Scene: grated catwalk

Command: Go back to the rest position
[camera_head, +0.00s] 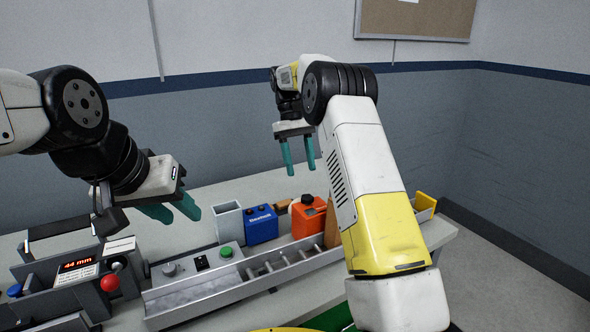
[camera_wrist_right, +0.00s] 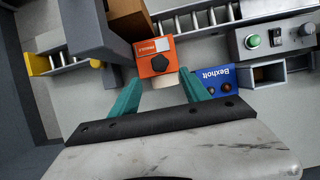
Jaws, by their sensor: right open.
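My right gripper (camera_head: 300,168) is raised above the back of the bench in the head view. Its two teal fingers point down, apart, with nothing between them. In the right wrist view the open fingers (camera_wrist_right: 160,80) frame an orange box (camera_wrist_right: 154,58) that lies beyond them on the bench, not held. My left gripper (camera_head: 176,212) hangs at the left, above the left part of the bench. Its two teal fingers show a gap and nothing is seen between them.
The bench (camera_head: 235,190) carries a blue box (camera_head: 261,224), a grey open bin (camera_head: 229,221), a roller conveyor (camera_head: 225,288), a green-button panel (camera_head: 198,264) and a unit with a red knob (camera_head: 109,283). My right arm hides part of the bench. The air around both grippers looks clear.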

